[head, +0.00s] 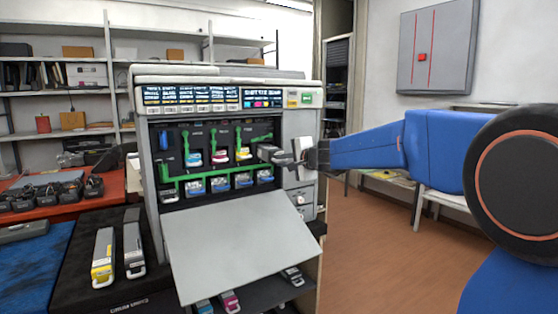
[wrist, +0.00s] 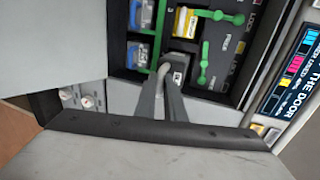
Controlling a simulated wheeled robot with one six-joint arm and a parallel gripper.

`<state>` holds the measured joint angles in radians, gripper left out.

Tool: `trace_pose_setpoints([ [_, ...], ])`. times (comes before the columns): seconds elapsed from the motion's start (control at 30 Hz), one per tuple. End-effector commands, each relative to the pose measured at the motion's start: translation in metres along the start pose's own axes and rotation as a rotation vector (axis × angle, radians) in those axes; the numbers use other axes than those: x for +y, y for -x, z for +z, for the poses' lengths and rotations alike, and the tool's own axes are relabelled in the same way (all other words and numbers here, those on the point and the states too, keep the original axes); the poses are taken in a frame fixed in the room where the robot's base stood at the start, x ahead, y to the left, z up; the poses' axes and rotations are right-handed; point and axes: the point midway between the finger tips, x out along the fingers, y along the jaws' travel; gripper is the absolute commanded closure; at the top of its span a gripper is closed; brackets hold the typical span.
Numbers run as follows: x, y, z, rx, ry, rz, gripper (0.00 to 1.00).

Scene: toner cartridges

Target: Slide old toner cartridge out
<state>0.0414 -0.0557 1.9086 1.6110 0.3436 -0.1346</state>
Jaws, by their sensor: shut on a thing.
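The printer (head: 228,87) stands with its front cover (head: 243,240) folded down. Its open bay shows a row of cartridges with green latches. My gripper (head: 290,159) is at the right end of the upper row. It is shut on the pale handle of a dark grey toner cartridge (head: 267,152), at the mouth of its slot. In the wrist view my two fingers (wrist: 168,85) close on that handle, and the cartridge (wrist: 183,57) sits beside a yellow one (wrist: 186,22). How far the cartridge stands out is unclear.
A black mat (head: 150,298) at the lower left holds a yellow-labelled cartridge (head: 103,257) and a grey one (head: 133,248). Several cartridges lie on a shelf below the cover. An orange table (head: 115,185) stands left. Open floor (head: 375,250) lies to the right.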

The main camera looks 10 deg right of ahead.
Motion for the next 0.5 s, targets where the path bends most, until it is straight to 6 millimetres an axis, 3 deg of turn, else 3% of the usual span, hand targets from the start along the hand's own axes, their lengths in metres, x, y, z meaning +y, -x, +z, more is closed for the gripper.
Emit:
trace_pose_setpoints([
  [0.5, 0.011, 0.048, 0.000, 0.000, 0.000, -0.003, 1.00],
])
